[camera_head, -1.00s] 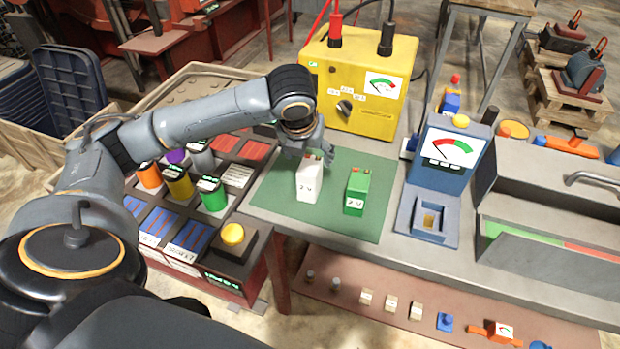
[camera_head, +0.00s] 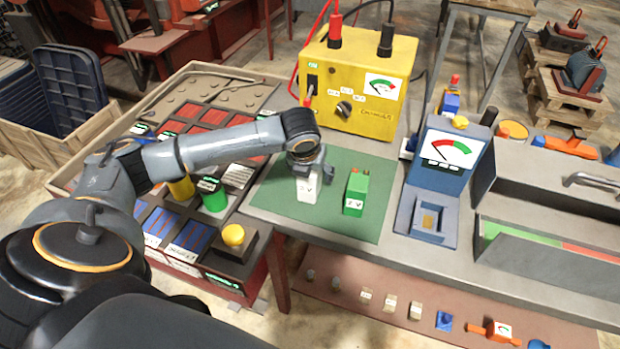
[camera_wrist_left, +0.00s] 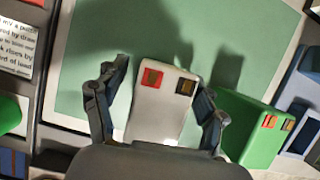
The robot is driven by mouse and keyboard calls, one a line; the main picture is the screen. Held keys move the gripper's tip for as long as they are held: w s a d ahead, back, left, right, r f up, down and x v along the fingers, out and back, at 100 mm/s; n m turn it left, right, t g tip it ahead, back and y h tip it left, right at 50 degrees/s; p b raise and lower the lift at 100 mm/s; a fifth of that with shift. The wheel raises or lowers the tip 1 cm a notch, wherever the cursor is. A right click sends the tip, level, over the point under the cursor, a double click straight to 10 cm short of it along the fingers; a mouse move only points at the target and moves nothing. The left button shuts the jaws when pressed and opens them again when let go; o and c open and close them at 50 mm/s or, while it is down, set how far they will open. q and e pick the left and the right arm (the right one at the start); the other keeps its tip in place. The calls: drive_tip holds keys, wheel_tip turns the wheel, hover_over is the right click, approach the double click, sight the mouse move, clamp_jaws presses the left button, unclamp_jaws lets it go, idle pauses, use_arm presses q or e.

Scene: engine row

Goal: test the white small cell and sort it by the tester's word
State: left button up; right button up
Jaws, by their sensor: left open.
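The white small cell (camera_head: 307,189) stands upright on the green mat (camera_head: 277,219). In the left wrist view the white cell (camera_wrist_left: 160,103) shows a red and a dark terminal on top. My left gripper (camera_head: 306,172) is over it, open, with one finger on each side of the cell; a gap shows at the left finger, and the right finger is close to the cell. The blue tester (camera_head: 447,160) with a red-green dial and an empty-looking socket (camera_head: 428,219) stands right of the mat. My right gripper is not in view.
A green cell (camera_head: 355,192) stands just right of the white one, near my right-hand finger. A yellow charger (camera_head: 359,80) stands behind the mat. A grey bin (camera_head: 550,240) with a green and red strip is at the right. A compartment rack lies left.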

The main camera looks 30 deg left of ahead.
use_arm(q)
clamp_jaws()
drive_tip(key=shift+r, duration=0.15)
drive_tip(key=shift+w+r, duration=0.1)
drive_tip(key=shift+r, duration=0.25)
wheel_tip(320, 180, up, 2)
drive_tip(key=shift+r+b, duration=0.1)
drive_tip(key=shift+b, duration=0.25)
drive_tip(key=s+d+r, duration=0.9)
drive_tip(key=d+r, duration=0.1)
drive_tip(key=shift+s+b, duration=0.3)
drive_tip(key=shift+s, duration=0.05)
